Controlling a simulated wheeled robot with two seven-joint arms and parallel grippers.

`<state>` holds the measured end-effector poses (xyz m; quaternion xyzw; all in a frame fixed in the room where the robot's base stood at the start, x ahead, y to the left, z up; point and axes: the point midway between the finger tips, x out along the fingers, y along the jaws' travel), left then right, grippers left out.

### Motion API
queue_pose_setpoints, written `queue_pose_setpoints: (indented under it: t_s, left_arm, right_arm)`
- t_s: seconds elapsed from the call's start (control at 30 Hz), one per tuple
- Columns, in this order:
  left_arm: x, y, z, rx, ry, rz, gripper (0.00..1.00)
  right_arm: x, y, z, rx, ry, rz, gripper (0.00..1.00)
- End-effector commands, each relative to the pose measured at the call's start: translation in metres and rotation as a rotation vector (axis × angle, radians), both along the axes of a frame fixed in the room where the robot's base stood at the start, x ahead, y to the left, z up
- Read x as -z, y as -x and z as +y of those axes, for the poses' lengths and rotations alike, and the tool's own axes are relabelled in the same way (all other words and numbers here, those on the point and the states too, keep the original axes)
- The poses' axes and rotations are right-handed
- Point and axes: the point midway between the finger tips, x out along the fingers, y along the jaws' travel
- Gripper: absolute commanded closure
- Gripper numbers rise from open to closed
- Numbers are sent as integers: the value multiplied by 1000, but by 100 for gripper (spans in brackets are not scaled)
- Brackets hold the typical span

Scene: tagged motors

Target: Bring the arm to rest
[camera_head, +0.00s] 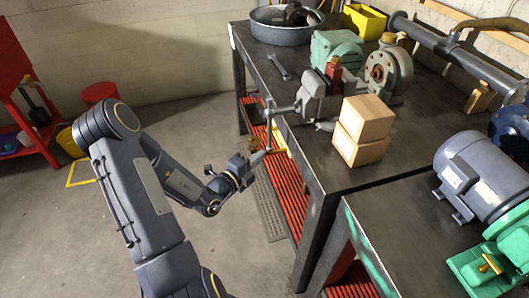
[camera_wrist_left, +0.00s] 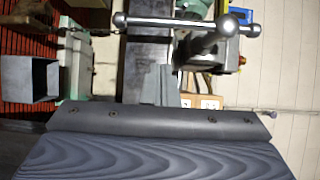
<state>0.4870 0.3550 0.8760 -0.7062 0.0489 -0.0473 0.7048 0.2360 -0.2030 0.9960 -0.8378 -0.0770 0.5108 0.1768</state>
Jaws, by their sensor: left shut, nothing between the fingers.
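My left arm comes in from the lower left of the head view and bends at a raised elbow. Its gripper (camera_head: 262,155) is beside the near edge of the workbench (camera_head: 310,165), close to the long handle of a vise (camera_head: 318,100). The gripper is shut and empty. I cannot tell whether it touches the bench edge. In the left wrist view, a dark grey body fills the bottom, and the vise handle (camera_wrist_left: 185,22) crosses the top. My right gripper does not show.
On the bench are two stacked cardboard boxes (camera_head: 362,130), a grey motor (camera_head: 480,170), a green motor (camera_head: 335,47) and a round pan (camera_head: 285,30). A red slatted shelf (camera_head: 285,185) lies below. A red stool (camera_head: 99,93) stands at the back left.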

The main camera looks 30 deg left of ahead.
Motion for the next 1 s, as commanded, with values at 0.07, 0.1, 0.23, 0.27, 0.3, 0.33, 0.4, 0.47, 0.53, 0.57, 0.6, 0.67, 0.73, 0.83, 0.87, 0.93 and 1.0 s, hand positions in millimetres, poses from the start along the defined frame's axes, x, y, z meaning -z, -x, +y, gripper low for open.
queue_pose_setpoints:
  t_s: [0.07, 0.1, 0.23, 0.27, 0.3, 0.33, 0.4, 0.47, 0.53, 0.57, 0.6, 0.67, 0.73, 0.83, 0.87, 0.93, 1.0]
  left_arm:
    - [0, 15, 3, -2, 0, 1, 100]
    - [0, 22, 4, -4, 0, 2, 100]
    - [-1, 43, 6, -3, 0, 1, 100]
    - [-1, 47, 7, -4, -1, 1, 100]
    - [-1, 52, 8, -3, -2, 0, 100]
    - [-1, 55, 8, -2, -2, 1, 100]
    - [-2, 60, 8, -1, -1, 0, 100]
    - [-2, 63, 9, 0, -1, -1, 100]
    - [-2, 64, 9, -1, -1, -1, 100]
    - [-2, 64, 9, -1, 0, -2, 100]
    - [-2, 64, 9, 0, 0, -2, 100]
    - [-2, 64, 8, 1, -2, -2, 100]
    - [-6, 63, 5, 18, -20, -8, 100]
    - [-22, 61, -15, 106, -119, -42, 100]
    - [-29, 61, -25, 150, -169, -61, 100]
    - [-50, 63, -55, 282, -325, -123, 100]
    - [-72, 72, -91, 442, -531, -214, 100]
  right_arm:
    - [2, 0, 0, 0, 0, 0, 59]
    - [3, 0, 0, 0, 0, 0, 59]
    - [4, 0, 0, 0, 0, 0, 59]
    - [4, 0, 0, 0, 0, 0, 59]
    - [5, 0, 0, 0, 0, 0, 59]
    - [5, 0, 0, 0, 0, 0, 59]
    - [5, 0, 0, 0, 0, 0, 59]
    - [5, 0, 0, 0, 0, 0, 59]
    - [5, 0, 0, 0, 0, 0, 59]
    - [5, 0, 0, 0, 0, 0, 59]
    - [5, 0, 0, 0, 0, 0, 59]
    - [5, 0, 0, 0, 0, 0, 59]
    - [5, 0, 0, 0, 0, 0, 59]
    - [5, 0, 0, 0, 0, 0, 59]
    - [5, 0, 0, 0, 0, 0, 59]
    - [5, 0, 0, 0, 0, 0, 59]
    - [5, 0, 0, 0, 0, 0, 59]
